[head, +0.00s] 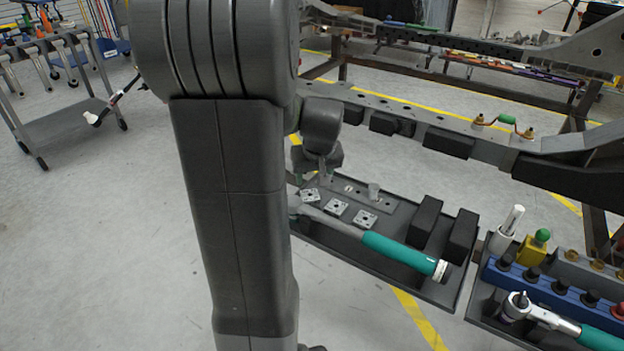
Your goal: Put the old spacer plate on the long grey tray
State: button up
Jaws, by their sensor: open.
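Three small square grey metal plates with holes, the left one (309,195), the middle one (337,208) and the right one (364,219), lie on a dark grey tray (440,293) in the head view. I cannot tell which is the old spacer plate. A flat grey strip with holes (392,207) lies behind them; I cannot tell whether it is the long grey tray. My gripper (320,170) is open above the tray's far left end, near the left plate. My arm partly hides the tray's left end, and the fingertips are too small to see clearly.
A teal-handled hammer (395,252) lies across the tray's front. Two black blocks (425,221) stand at its right. A chassis rail (400,115) runs behind and above. A tool tray with blue sockets holder (540,286) is at the right.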

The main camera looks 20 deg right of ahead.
jog(key=v, duration=0.2)
jog(key=shift+s+r, duration=0.1)
jog(key=shift+r, duration=0.3)
